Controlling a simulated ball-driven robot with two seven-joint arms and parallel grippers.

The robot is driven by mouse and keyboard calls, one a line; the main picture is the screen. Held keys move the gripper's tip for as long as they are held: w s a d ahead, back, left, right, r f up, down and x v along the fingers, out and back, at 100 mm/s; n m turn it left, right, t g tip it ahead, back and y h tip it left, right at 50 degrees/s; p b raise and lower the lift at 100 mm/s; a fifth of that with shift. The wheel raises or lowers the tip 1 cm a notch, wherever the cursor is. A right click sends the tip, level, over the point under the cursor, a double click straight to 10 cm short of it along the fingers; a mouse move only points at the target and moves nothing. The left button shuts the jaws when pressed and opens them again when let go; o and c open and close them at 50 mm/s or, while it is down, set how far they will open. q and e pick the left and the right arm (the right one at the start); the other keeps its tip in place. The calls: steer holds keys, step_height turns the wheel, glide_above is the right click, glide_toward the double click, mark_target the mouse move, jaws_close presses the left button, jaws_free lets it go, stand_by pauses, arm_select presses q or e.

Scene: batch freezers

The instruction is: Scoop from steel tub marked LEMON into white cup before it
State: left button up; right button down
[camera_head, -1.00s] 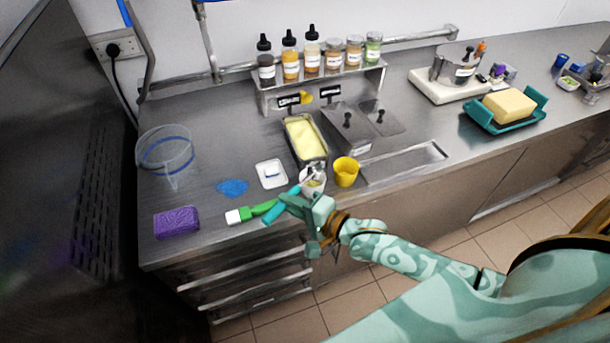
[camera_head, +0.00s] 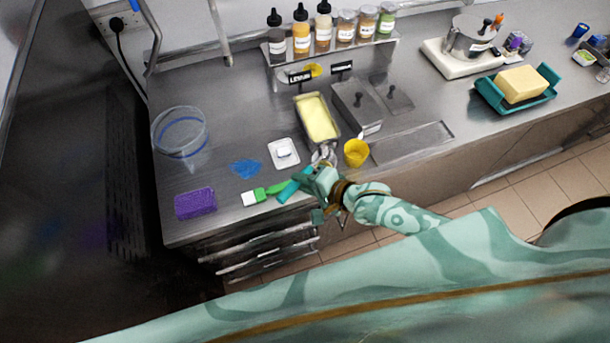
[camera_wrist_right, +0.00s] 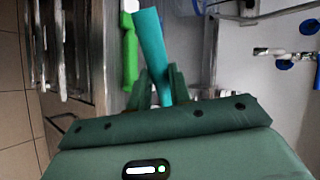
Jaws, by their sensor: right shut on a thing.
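The steel tub (camera_head: 317,119) holds pale yellow ice cream and stands behind my right gripper, with a dark LEMON sign (camera_head: 300,77) behind it. My right gripper (camera_head: 318,181) is at the counter's front edge, shut on a teal handle (camera_head: 290,190), which also shows between the fingers in the right wrist view (camera_wrist_right: 153,45). A small pale, metallic shape (camera_head: 323,155) shows just behind the gripper. It is partly hidden, and I cannot tell the white cup from the scoop's head there. My left gripper is not in view.
A yellow cup (camera_head: 356,152) stands right of the gripper. A white square dish (camera_head: 284,153), green brush (camera_head: 265,193), blue patch (camera_head: 246,168), purple sponge (camera_head: 196,203) and clear round container (camera_head: 180,132) lie left. A lidded steel tub (camera_head: 357,108) adjoins the lemon tub.

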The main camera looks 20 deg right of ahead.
steer(key=g+h+p, duration=0.1)
steer(key=w+r+g+h+p, duration=0.1)
steer(key=g+p, duration=0.1)
steer(key=r+g+h+p, duration=0.1)
steer(key=p, duration=0.1)
steer(key=shift+w+a+r+g, duration=0.1)
steer(key=shift+w+a+g, duration=0.05)
steer(key=shift+a+g, duration=0.25)
steer(key=shift+m+g+h+p, duration=0.3)
steer(key=shift+g+p, duration=0.3)
steer(key=shift+p, duration=0.05)
steer(key=g+p, duration=0.1)
steer(key=g+h+p, duration=0.1)
steer(key=p, duration=0.2)
steer(key=shift+w+a+r+g+p, duration=0.25)
steer(key=shift+w+a+g+p, duration=0.1)
steer(key=shift+w+g+p, duration=0.05)
steer(key=shift+w+a+f+g+h, duration=0.1)
steer(key=shift+f+g+h, duration=0.05)
steer(key=shift+g+h, duration=0.3)
step_height(320, 180, up, 2)
steer(key=g+p, duration=0.1)
steer(key=p, duration=0.1)
steer(key=shift+h+p, duration=0.35)
steer(key=shift+p, duration=0.05)
steer(key=shift+w, duration=0.15)
